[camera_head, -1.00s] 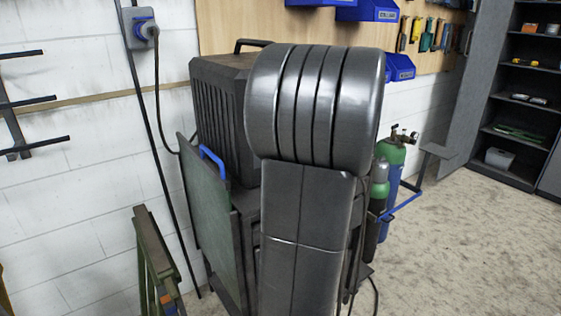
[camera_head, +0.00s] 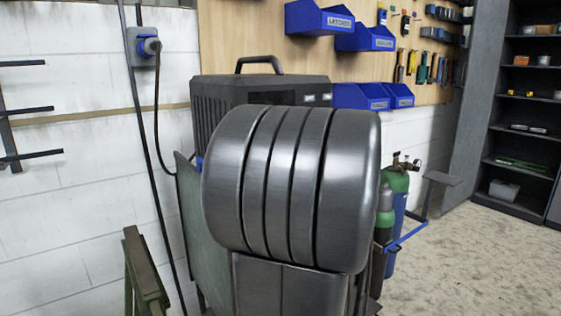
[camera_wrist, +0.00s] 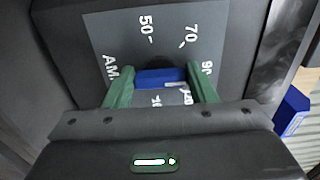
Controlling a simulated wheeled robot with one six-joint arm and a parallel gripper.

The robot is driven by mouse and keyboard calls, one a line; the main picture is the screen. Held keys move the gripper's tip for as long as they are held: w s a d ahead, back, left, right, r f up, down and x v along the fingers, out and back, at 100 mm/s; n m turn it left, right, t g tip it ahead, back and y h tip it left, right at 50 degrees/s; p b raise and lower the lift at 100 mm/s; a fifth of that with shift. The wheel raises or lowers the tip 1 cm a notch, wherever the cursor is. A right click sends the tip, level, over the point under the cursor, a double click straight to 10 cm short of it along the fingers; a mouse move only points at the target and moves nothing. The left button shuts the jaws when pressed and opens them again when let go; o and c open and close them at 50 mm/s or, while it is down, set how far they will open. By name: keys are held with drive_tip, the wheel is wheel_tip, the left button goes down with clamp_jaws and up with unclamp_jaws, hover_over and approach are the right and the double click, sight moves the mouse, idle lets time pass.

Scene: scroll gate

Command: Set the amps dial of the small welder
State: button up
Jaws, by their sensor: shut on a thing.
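The small welder (camera_head: 220,95) is a dark box with a top handle, standing against the wall in the head view. My own arm hides most of its front there, and my gripper is out of sight. In the wrist view my gripper (camera_wrist: 160,88) has its two green fingers on either side of the blue amps dial (camera_wrist: 158,78), shut on it. The grey dial plate (camera_wrist: 112,40) shows the numbers 50, 70 and part of 90, with part of the word AMPS at left. The lower marks are partly hidden, and I cannot tell the dial's exact setting.
Blue bins (camera_head: 318,18) hang on the tool board behind the welder. Gas bottles (camera_head: 393,210) stand to the right of it. A wall socket (camera_head: 146,48) with a cable is at left. A dark shelf (camera_head: 520,100) stands far right; the floor before it is open.

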drive_tip(key=o, duration=1)
drive_tip(key=shift+d, duration=0.1)
drive_tip(key=v, duration=1.3)
drive_tip(key=shift+s+d, duration=0.2)
drive_tip(key=shift+s, duration=0.15)
drive_tip(key=shift+w+a, duration=0.1)
drive_tip(key=x, duration=1.3)
drive_tip(key=shift+w+a, duration=0.2)
drive_tip(key=shift+w, duration=0.1)
